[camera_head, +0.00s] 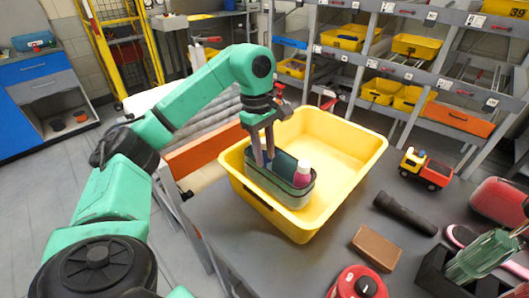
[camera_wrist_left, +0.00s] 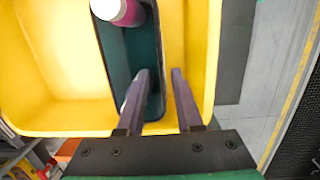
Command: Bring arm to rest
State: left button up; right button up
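My left gripper (camera_head: 265,160) points down at the grey-green basket (camera_head: 280,192), which stands in the yellow tray (camera_head: 345,150). The basket holds a pink bottle with a white top (camera_head: 302,175) and a dark teal item (camera_head: 284,166). In the left wrist view, my left gripper (camera_wrist_left: 160,75) has its two fingers apart, one over the basket's inside and one outside, with the basket's side wall (camera_wrist_left: 158,60) between them. The wall does not fill the gap. My right gripper is not in view.
On the grey table (camera_head: 325,235) right of the tray lie a toy truck (camera_head: 428,170), a black flashlight (camera_head: 405,213), a brown block (camera_head: 376,247) and a red round item (camera_head: 358,284). A black crate (camera_head: 440,277) with glassware stands at the front right. Shelves with yellow bins (camera_head: 415,45) stand behind.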

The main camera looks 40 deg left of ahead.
pick_arm(q)
jog(key=shift+r, duration=0.6)
